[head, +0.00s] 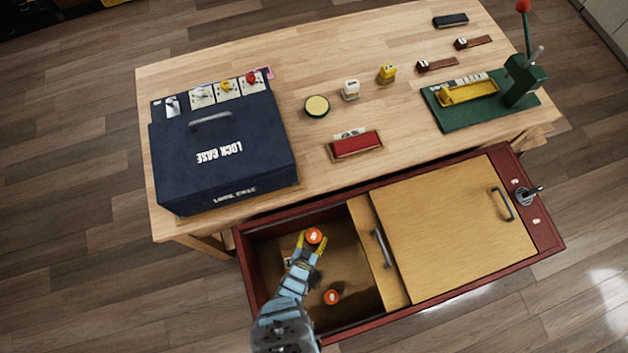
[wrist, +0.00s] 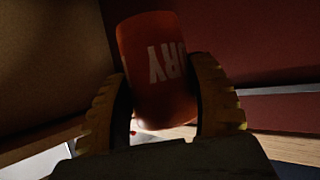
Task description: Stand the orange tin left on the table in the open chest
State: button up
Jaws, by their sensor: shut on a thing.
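My gripper (head: 311,246) is shut on an orange tin (head: 314,236), over the open left part of the chest (head: 240,262). In the wrist view the tin (wrist: 160,70) sits between the two yellow ribbed fingers, with white lettering on its side. I cannot tell whether its base touches the chest floor. A second orange tin (head: 332,297) stands inside the chest, to the lower right of my gripper. The chest's sliding wooden lid (head: 450,230) covers its right part.
The table (head: 290,60) behind the chest holds a dark blue lock case (head: 225,155), a red block in a tray (head: 356,145), a round yellow-topped tin (head: 317,106), small stamps (head: 350,90) and a green lever press (head: 520,80). The chest's walls surround my gripper.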

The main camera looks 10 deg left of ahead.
jog(key=shift+s+d+f, duration=0.15)
jog(key=shift+s+f, duration=0.05)
jog(key=shift+f, duration=0.25)
dwell(0.6)
jog(key=shift+w+b, duration=0.1)
jog(key=shift+b, duration=0.25)
jog(key=shift+s+d+f, duration=0.15)
jog(key=shift+s+f, duration=0.05)
jog(key=shift+f, duration=0.05)
jog(key=shift+s+d+f+b, duration=0.1)
jog(key=shift+f+b, duration=0.25)
jog(key=shift+b, duration=0.15)
dwell(0.5)
jog(key=shift+f, duration=0.1)
jog(key=shift+d+f+b, duration=0.1)
jog(key=shift+d+b, duration=0.1)
jog(key=shift+b, duration=0.2)
dwell(0.7)
jog(key=shift+s+d+f+b, duration=0.15)
jog(key=shift+f+b, duration=0.2)
jog(key=shift+f, duration=0.2)
dwell(0.4)
